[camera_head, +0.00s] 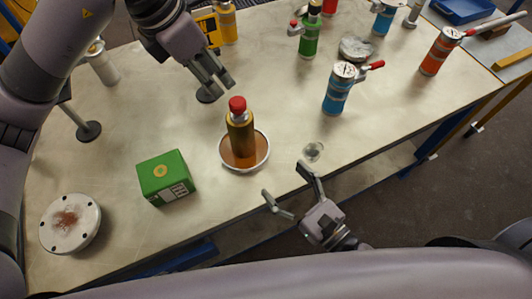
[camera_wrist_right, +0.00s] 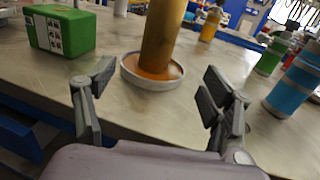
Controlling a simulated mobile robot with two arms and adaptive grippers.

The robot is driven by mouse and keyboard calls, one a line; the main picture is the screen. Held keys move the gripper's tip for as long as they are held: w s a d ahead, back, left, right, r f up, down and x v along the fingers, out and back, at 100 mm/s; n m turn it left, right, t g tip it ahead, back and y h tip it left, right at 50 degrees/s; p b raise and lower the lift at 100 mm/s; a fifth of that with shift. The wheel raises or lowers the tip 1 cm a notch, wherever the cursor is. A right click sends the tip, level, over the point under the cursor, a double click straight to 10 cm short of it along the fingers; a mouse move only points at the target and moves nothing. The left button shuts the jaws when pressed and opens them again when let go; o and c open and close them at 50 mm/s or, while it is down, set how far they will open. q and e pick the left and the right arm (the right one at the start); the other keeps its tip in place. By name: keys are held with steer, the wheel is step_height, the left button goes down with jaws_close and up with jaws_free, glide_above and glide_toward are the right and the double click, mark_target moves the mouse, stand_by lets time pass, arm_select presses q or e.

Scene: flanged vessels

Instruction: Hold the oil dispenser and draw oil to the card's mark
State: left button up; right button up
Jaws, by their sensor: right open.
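The brown-gold bottle with a red cap, likely the oil dispenser (camera_head: 240,132), stands upright in a shallow white-rimmed dish (camera_head: 267,156) with an amber inside. In the right wrist view, the bottle (camera_wrist_right: 160,40) rises beyond my fingers, its top cut off; the dish (camera_wrist_right: 137,81) shows below it. My right gripper (camera_head: 287,190) is open and empty at the table's front edge, apart from the bottle; its spread fingers also show in the right wrist view (camera_wrist_right: 158,90). My left gripper (camera_head: 222,86) hangs behind and left of the red cap, apart from it. I cannot make out a card.
A green box (camera_head: 165,178) stands left of the dish. A white flanged disc (camera_head: 70,224) lies at the near left. A blue canister (camera_head: 338,90) and other coloured canisters stand further back right.

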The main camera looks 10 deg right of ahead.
mark_target(241, 134)
steer(key=x, duration=1.7)
steer(key=shift+w, duration=0.15)
steer(key=c, duration=1.6)
